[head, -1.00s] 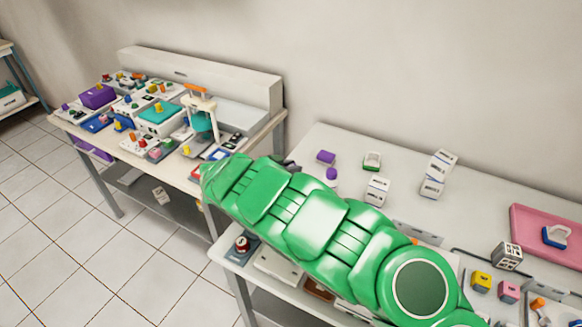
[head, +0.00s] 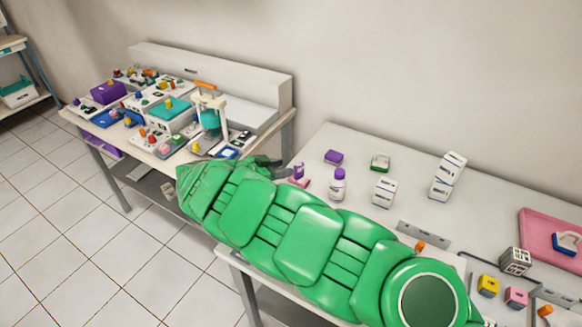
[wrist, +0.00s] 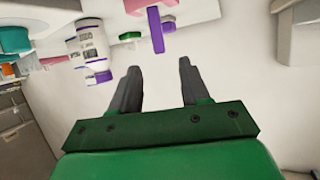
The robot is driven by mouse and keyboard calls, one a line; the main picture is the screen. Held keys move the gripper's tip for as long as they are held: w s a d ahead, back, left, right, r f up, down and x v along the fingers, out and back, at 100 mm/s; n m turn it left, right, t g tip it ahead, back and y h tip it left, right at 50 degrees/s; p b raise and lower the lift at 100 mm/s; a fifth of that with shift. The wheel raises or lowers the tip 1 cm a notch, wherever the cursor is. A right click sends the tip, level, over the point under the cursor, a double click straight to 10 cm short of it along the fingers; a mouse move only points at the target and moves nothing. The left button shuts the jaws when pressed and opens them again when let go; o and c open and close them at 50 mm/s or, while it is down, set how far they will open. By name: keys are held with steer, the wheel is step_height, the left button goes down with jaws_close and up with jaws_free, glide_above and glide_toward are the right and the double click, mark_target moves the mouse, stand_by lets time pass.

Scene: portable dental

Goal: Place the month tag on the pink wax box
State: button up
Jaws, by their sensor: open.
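A small pink block (head: 515,297) lies at the right front of the right-hand table, beside a yellow one (head: 488,286); I cannot tell whether it is the wax box. A small purple piece on a pink base (head: 298,176) stands at that table's left end, close to my gripper. A purple upright piece (wrist: 157,32) shows in the wrist view, beyond the fingertips. I cannot tell for sure which piece is the month tag. My gripper (wrist: 157,68) is open, with nothing between its fingers. In the head view its dark fingers are partly hidden behind my green arm.
A purple-capped bottle (head: 338,186), a purple block (head: 333,157), a green-and-white box (head: 380,162) and white labelled boxes (head: 447,175) stand near my arm. A pink tray (head: 545,233) is at right. The left table (head: 262,117) is crowded. The right table's back is mostly clear.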

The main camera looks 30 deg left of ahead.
steer(key=shift+v, duration=1.85)
